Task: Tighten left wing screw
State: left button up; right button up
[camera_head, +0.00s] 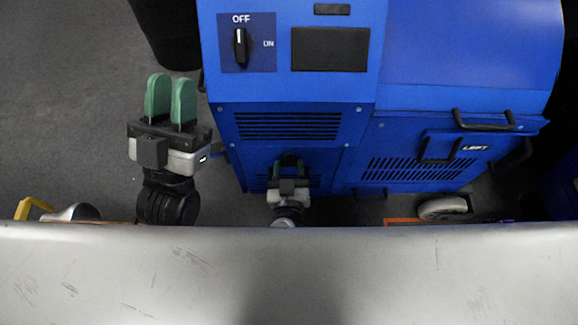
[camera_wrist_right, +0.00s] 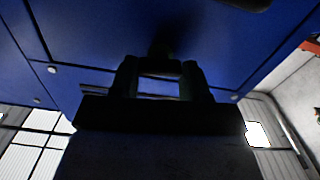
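The blue dynamometer cabinet (camera_head: 290,90) fills the middle of the head view; its panel edges and small bolts also show in the right wrist view (camera_wrist_right: 90,50). My left gripper (camera_head: 171,88) has two green fingers with a narrow gap, is empty, and points up in the picture beside the cabinet's left side. My right gripper (camera_head: 288,160) is at the cabinet's lower front. In the right wrist view its fingers (camera_wrist_right: 160,68) stand apart, with a dark shape between their far ends; I cannot tell if they grip it. No wing screw can be made out clearly.
An OFF/ON knob (camera_head: 240,47) and dark display (camera_head: 330,49) are on the cabinet top. Black handles (camera_head: 483,120) and a caster wheel (camera_head: 443,207) are at the right. A black bin-like object (camera_head: 172,30) stands upper left. Grey floor (camera_head: 70,110) is open at left.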

jog(key=shift+c, duration=1.3)
pick_arm(q)
jog(key=shift+w+f+g+y, duration=0.4)
jog(key=shift+w+f+g, duration=0.05)
jog(key=shift+w+g, duration=0.15)
pick_arm(e)
jog(key=shift+m, duration=0.8)
jog(key=o, duration=0.9)
jog(key=shift+s+p, duration=0.4)
jog(key=shift+s, duration=0.1)
pick_arm(q)
notch_tip(320, 180, down, 7)
jog(key=w+g+y+p, duration=0.2)
jog(key=w+g, duration=0.1)
jog(key=g, duration=0.3)
jog(key=shift+a+r+g, duration=0.15)
jog(key=shift+r+g, duration=0.05)
jog(key=shift+g, duration=0.2)
pick_arm(e)
jog(key=s, duration=1)
